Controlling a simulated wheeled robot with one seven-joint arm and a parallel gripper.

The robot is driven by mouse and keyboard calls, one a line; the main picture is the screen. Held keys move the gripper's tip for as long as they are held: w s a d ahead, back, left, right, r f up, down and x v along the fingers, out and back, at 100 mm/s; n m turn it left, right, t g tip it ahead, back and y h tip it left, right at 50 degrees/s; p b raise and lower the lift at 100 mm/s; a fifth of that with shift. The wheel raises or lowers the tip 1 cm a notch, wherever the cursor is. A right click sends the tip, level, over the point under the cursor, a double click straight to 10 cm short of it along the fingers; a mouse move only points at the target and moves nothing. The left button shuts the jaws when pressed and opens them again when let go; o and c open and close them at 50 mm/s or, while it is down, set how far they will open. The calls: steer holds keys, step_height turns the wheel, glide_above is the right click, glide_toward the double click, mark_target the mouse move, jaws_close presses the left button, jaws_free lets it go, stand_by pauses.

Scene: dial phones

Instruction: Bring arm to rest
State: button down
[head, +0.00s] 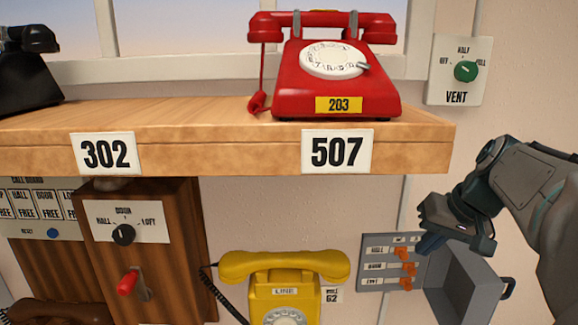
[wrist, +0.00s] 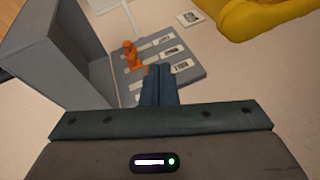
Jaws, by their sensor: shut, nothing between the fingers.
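My gripper (head: 430,243) is at the right of the head view, in front of the upper part of a grey switch panel with an opened cover. In the wrist view, its two blue fingers (wrist: 159,85) are shut together with nothing between them. The switch panel (head: 376,277) has several orange switches (head: 404,268) beside printed labels. The panel (wrist: 190,70) and the orange switches (wrist: 131,55) also show in the wrist view, beyond the fingertips. I cannot tell whether the fingertips touch the panel.
The open grey cover (head: 468,285) stands out right of the panel. A wooden shelf (head: 230,140) holds a red phone (head: 337,85) and a black phone (head: 25,75). Below are a yellow phone (head: 284,268) and a wooden box (head: 185,250) with a red lever. A vent dial (head: 465,71) is upper right.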

steer(key=s+a+f+n+h+b, duration=0.1)
steer(key=s+a+f+n+h, duration=0.1)
steer(key=s+a+f, duration=1.1)
steer(key=shift+s+a+f+n+g+h+b, duration=0.15)
steer(key=shift+f+n+g+h+b, duration=0.15)
steer(key=shift+f, duration=0.15)
steer(key=shift+s, duration=0.1)
